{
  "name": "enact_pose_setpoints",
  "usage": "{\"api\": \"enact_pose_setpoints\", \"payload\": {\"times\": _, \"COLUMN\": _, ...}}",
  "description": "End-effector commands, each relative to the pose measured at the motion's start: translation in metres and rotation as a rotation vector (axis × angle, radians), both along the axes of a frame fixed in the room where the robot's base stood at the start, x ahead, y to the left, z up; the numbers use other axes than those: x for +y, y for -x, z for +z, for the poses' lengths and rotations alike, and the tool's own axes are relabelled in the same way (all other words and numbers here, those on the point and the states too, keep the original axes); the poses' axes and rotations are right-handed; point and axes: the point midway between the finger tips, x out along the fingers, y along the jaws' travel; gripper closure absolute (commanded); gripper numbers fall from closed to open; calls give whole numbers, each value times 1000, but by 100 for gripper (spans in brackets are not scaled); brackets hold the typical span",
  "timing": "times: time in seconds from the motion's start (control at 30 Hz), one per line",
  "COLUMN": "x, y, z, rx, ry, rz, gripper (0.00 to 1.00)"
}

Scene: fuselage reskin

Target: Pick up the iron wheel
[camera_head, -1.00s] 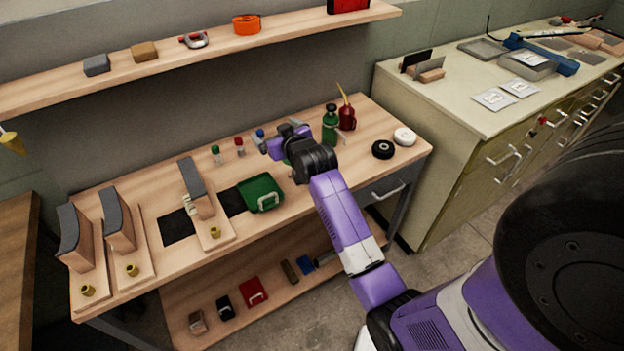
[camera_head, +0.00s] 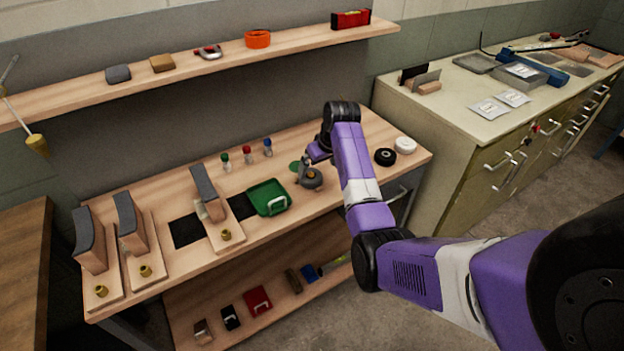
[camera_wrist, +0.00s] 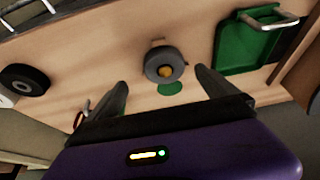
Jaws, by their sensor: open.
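The iron wheel is a grey wheel (camera_head: 314,180) on the workbench, right of the green tray. In the wrist view the grey wheel (camera_wrist: 150,67) shows a yellow-orange centre and lies just beyond my fingertips, roughly in line with the gap between them. My gripper (camera_wrist: 162,82) is open and empty, pointing down at the bench. In the head view my gripper (camera_head: 305,172) is close to the wheel, partly hidden by my arm; I cannot tell its exact height. A flat green disc (camera_wrist: 170,88) lies beside the wheel, nearer my gripper.
A green tray with a handle (camera_head: 268,197) is left of the wheel. A black wheel (camera_head: 385,157) and a white wheel (camera_head: 405,145) lie to the right. Small capped bottles (camera_head: 247,154) stand behind. A shelf (camera_head: 200,70) runs above the bench.

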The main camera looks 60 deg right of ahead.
Motion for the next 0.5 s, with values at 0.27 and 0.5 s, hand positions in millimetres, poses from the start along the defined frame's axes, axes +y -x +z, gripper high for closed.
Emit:
{"api": "enact_pose_setpoints", "payload": {"times": 0.27, "x": -2, "y": -15, "z": -25, "rx": 2, "ry": -1, "rz": 1, "gripper": 3}}
{"api": "enact_pose_setpoints", "payload": {"times": 0.5, "x": -6, "y": -25, "z": -49, "rx": 0, "ry": 0, "rz": -1, "gripper": 3}}
